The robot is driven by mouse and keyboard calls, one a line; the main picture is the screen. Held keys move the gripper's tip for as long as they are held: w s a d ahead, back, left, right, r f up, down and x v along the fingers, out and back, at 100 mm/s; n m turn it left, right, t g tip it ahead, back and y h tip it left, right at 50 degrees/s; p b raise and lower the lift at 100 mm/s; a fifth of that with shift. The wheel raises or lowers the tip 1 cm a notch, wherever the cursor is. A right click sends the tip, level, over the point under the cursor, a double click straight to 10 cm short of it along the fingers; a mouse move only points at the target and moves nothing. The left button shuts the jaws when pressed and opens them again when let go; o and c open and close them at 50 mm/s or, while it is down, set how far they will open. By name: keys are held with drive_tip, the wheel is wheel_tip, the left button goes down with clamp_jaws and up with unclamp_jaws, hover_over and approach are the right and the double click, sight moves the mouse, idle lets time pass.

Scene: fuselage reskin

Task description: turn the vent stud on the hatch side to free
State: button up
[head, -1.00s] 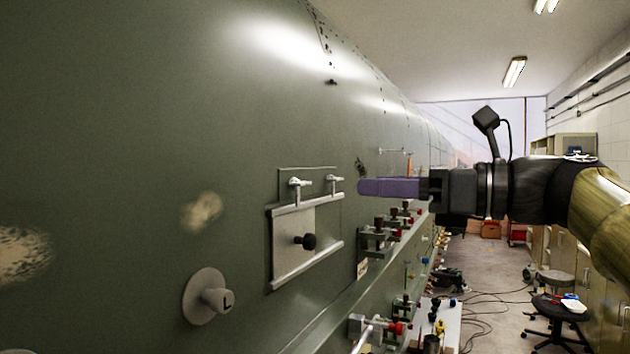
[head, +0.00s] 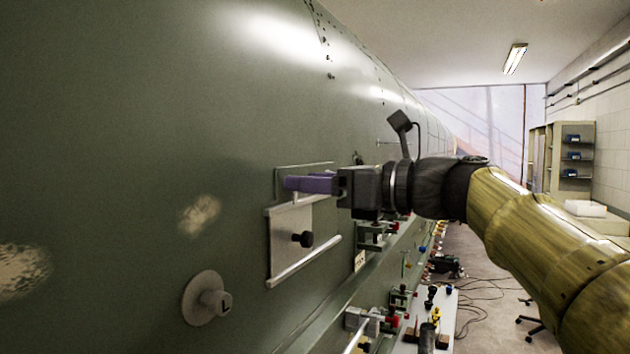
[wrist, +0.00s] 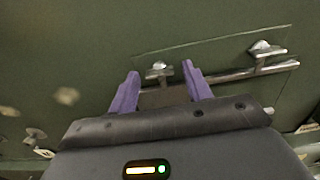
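In the wrist view, two small silver studs sit along the hatch's upper rail: a left stud (wrist: 158,71) and a right stud (wrist: 262,48). In the head view my gripper's purple fingers hide them. My gripper (wrist: 160,69) is open, and the left stud appears between its fingertips. No contact is visible, and the remaining distance cannot be told. My gripper (head: 290,183) points left at the hatch's top in the head view.
A round disc with a knob marked L (head: 206,298) protrudes lower left of the hatch. Clamps with red and black knobs (head: 375,236) line a ledge to the right. A white bench (head: 447,318) with small items stands below.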

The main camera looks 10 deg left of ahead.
drive_tip(key=c, duration=0.8)
drive_tip(key=shift+n, duration=0.4)
drive_tip(key=n+b, duration=0.7)
drive_tip(key=n, duration=1)
drive_tip(key=shift+f, duration=0.15)
drive_tip(key=shift+s, duration=0.1)
drive_tip(key=o, duration=1)
